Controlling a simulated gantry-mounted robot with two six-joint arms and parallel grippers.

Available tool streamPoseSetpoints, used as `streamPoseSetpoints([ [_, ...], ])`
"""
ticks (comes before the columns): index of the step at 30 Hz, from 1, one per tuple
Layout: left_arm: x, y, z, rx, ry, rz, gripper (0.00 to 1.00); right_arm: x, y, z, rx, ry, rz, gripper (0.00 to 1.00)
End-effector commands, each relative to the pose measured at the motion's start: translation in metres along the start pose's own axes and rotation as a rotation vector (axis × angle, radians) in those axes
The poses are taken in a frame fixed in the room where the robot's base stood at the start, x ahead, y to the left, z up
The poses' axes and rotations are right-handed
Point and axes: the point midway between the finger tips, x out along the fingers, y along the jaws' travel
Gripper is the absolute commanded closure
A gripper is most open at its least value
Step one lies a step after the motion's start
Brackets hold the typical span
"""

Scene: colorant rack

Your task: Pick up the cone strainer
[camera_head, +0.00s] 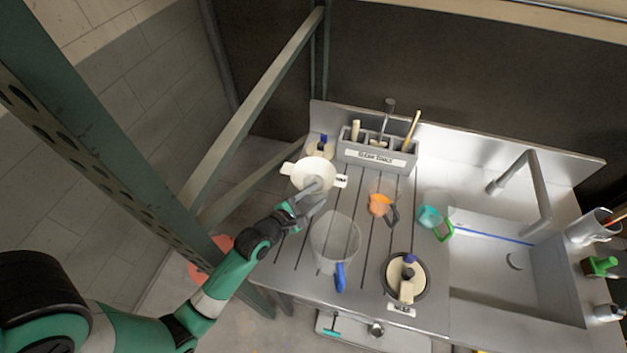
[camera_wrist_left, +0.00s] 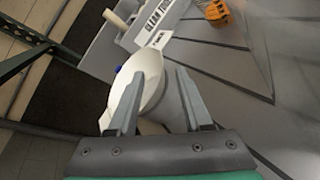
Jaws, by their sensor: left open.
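The white cone strainer (camera_head: 309,171), a wide funnel with flat side tabs, is at the back left of the metal counter, in front of the tool holder. It also shows in the left wrist view (camera_wrist_left: 150,68). My left gripper (camera_head: 314,199) is open at the strainer's near side. In the left wrist view the strainer's rim and wall show between and beyond the two open fingers (camera_wrist_left: 160,76). I cannot tell whether the fingers touch it. What supports its lower part is hidden. My right gripper is not in view.
A grey tool holder (camera_head: 372,157) stands behind the strainer. A clear blue-handled pitcher (camera_head: 334,240), an orange cup (camera_head: 379,205), a teal cup (camera_head: 429,217) and a round container (camera_head: 406,277) stand on the counter. A green rack post (camera_head: 115,135) is left of my arm.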

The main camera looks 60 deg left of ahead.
Motion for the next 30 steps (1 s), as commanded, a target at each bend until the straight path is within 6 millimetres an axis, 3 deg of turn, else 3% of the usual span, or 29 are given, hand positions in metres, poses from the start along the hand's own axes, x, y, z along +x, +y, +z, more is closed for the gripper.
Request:
streamPoseSetpoints([
  [7,0.045,-0.001,-0.001,0.001,-0.002,0.001,0.5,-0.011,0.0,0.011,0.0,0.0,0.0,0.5],
  [16,0.051,0.0,0.0,0.001,-0.001,0.0,0.5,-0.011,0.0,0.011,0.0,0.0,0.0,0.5],
  [24,0.051,0.0,0.0,0.001,-0.001,0.0,0.99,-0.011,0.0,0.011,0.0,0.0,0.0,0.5],
  [30,0.051,0.0,0.0,0.001,0.0,0.0,1.0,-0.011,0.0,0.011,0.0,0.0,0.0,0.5],
])
